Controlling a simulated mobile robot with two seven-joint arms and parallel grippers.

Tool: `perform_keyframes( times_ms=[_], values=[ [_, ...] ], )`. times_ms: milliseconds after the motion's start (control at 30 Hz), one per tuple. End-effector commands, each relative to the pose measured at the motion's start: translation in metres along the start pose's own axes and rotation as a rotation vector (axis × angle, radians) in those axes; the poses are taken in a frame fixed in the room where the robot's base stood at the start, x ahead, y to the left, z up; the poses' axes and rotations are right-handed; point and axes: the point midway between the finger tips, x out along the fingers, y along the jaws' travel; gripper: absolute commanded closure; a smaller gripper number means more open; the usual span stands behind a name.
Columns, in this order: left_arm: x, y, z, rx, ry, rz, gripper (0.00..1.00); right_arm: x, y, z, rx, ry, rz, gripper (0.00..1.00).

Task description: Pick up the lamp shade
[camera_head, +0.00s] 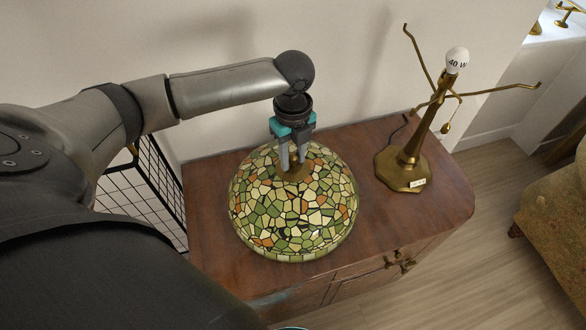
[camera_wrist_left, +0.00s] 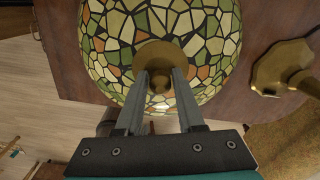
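The lamp shade (camera_head: 293,212) is a dome of green, cream and orange glass pieces with a brass cap on top. It sits on the wooden cabinet; it also shows in the left wrist view (camera_wrist_left: 120,35). My left gripper (camera_head: 293,160) points down at the top of the shade. In the left wrist view my left gripper (camera_wrist_left: 161,75) has its fingers apart, one on each side of the small brass knob (camera_wrist_left: 160,83). A narrow gap seems to show beside the knob; contact is hard to tell. My right gripper is not in view.
A brass lamp stand (camera_head: 411,165) with a bare bulb (camera_head: 457,60) and spread arms stands to the right on the cabinet (camera_head: 215,205). The wall is close behind. A black wire rack (camera_head: 150,185) is at left, an upholstered seat (camera_head: 560,215) at right.

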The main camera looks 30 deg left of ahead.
Motion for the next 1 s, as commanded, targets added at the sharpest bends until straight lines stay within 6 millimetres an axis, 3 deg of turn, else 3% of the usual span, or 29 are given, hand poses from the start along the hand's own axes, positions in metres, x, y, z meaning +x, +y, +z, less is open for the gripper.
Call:
perform_keyframes(
  times_ms=[33,300,1000],
  values=[
    [-0.0002,-0.0001,0.0001,0.000,0.000,0.000,0.70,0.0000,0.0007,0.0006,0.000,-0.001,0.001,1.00],
    [-0.0003,0.0001,0.0002,0.000,0.000,0.000,1.00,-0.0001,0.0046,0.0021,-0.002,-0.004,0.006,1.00],
    [-0.0002,0.0004,0.0003,0.000,0.000,0.001,1.00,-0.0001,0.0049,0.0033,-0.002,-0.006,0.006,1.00]
  ],
)
